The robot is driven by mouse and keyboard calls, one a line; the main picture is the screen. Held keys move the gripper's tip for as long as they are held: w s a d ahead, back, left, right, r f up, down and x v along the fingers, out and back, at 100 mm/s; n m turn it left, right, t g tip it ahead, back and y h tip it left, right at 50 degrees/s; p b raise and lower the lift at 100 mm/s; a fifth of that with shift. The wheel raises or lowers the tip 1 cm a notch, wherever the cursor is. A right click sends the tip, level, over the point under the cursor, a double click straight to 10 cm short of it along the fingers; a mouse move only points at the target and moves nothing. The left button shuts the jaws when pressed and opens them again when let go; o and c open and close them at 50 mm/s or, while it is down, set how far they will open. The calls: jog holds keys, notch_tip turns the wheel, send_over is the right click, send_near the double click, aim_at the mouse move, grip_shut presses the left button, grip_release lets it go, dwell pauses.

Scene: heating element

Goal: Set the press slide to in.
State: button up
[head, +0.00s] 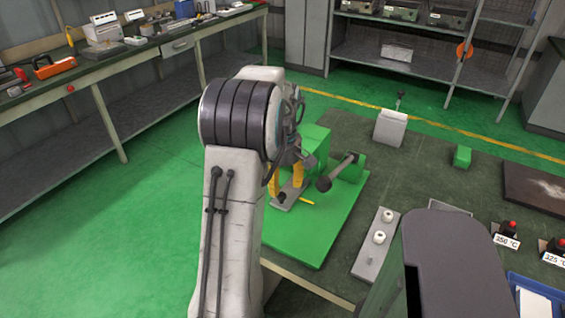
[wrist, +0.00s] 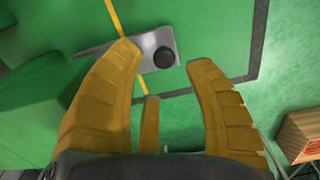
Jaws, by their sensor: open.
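The press slide (head: 288,196) is a flat grey metal bar on the green press (head: 316,150). It also shows in the wrist view (wrist: 151,44), with a round black knob (wrist: 166,57) near its end. A yellow line crosses the green base near the slide. My gripper (wrist: 164,56) is open, with yellow fingers on either side of the knob in the picture. The left fingertip overlaps the bar; I cannot tell whether it touches. In the head view my gripper (head: 287,184) is just over the slide, partly hidden by my arm.
A grey plate with two white knobs (head: 373,250) lies to the right of the green base (head: 305,235). A brown box (wrist: 301,137) shows at the wrist view's right edge.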

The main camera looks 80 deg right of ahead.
notch_tip(320, 180, up, 8)
jog(key=shift+f, duration=0.2)
dwell(0.8)
